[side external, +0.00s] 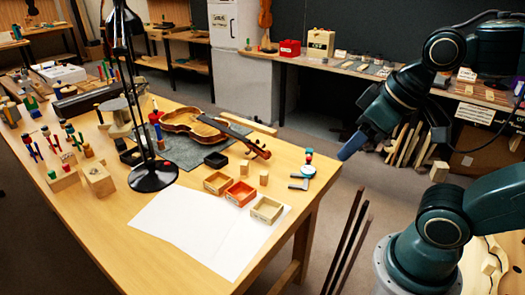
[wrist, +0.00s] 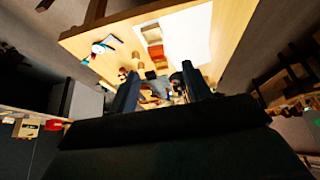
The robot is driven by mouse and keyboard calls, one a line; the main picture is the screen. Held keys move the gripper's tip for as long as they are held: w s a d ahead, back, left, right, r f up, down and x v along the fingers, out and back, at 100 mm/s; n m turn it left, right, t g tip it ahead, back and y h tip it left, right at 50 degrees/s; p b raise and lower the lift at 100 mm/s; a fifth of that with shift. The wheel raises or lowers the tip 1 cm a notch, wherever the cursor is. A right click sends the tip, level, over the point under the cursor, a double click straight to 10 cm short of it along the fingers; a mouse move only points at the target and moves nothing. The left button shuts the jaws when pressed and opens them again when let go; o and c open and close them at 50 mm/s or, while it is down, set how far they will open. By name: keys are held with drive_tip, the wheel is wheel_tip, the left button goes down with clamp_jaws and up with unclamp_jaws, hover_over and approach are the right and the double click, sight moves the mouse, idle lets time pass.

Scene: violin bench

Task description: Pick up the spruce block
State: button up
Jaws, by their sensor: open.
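Two small pale wooden blocks stand upright on the bench beside the small trays, one at the left (side external: 245,168) and one at the right (side external: 264,178). I cannot tell which of them is the spruce block. In the wrist view a pale block (wrist: 137,55) shows near the trays, just beyond the left finger. My gripper (side external: 350,146) is in the air off the bench's right edge, above and to the right of the blocks, touching nothing. In the wrist view my gripper (wrist: 163,90) has its two dark fingers apart, with nothing held between them.
Three small trays, wooden (side external: 217,183), red (side external: 240,193) and cream (side external: 267,209), stand in a row by white paper (side external: 195,230). A violin (side external: 200,125) lies on a grey mat behind them. A black lamp (side external: 153,177) rises at left. A round-topped item (side external: 308,170) sits near the right edge.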

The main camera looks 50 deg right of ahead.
drive_tip(key=w, duration=0.1)
drive_tip(key=m+g, duration=0.6)
drive_tip(key=m, duration=0.7)
hover_over(264, 173)
wheel_tip(264, 173, down, 18)
drive_tip(key=shift+w+r, duration=0.15)
drive_tip(key=shift+f, duration=4.3)
